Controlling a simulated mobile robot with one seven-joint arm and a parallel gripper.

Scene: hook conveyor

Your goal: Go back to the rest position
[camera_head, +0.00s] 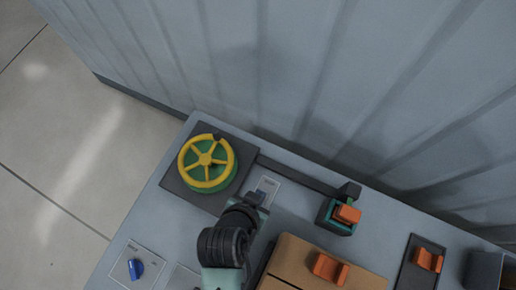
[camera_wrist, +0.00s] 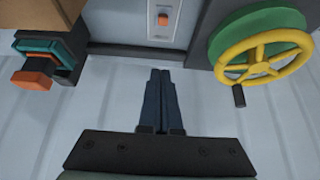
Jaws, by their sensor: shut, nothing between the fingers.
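My gripper (camera_wrist: 160,75) is shut and empty in the wrist view, its two dark fingers pressed together in front of the pale ribbed wall. In the head view my arm reaches over the panel top (camera_head: 140,217), and the fingertips are hidden there. Beyond the fingertips in the wrist view is a light plate with a small orange switch (camera_wrist: 163,20); no contact with it shows. A yellow spoked handwheel on a green base (camera_head: 207,163) is to the left of my arm in the head view. It also shows at the right in the wrist view (camera_wrist: 262,56).
A teal block with an orange part (camera_head: 345,214) stands at the end of a dark bar. A brown box with an orange handle (camera_head: 330,268) is right of my arm. Another orange handle (camera_head: 428,260) and a blue knob (camera_head: 136,268) are nearby. The ribbed wall (camera_head: 290,70) rises behind.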

